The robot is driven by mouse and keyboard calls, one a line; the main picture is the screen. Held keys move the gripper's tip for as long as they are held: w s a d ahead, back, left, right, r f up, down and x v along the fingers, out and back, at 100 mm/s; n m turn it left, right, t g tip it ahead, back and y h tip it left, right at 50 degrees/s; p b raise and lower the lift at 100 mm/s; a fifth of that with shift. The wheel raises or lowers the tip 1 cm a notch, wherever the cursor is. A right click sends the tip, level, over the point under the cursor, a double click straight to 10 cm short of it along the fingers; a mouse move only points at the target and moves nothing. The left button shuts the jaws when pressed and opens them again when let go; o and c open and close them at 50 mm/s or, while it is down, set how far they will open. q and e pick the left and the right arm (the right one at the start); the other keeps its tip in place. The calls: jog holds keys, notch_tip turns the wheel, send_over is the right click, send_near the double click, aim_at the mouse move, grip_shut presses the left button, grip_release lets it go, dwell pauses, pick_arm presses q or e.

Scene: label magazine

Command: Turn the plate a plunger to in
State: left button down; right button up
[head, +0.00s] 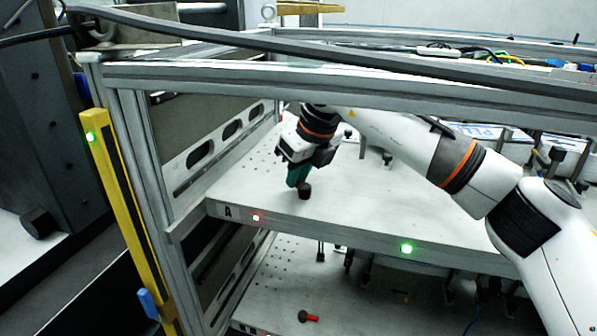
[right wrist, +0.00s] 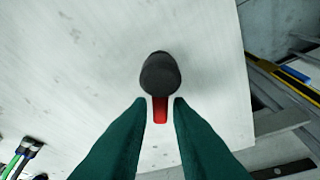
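Plate A (head: 370,216) is the upper pale plate in the frame, with the letter A on its front edge. Its plunger has a black knob (head: 304,190) near the front left corner. The right wrist view shows the black knob (right wrist: 160,73) with a red part (right wrist: 160,108) extending from it toward the bottom of the picture. My right gripper (head: 299,178) is just above and behind the knob. Its teal fingers (right wrist: 160,101) are apart, with the red part showing between the tips and the knob just ahead. Contact cannot be told. My left gripper is out of view.
A lower plate (head: 290,280) carries a red and black plunger (head: 308,317) lying sideways. Frame bars (head: 330,78) cross above plate A. A yellow post (head: 122,205) stands at left. A red light (head: 256,217) and a green light (head: 406,248) glow on plate A's edge.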

grip_shut()
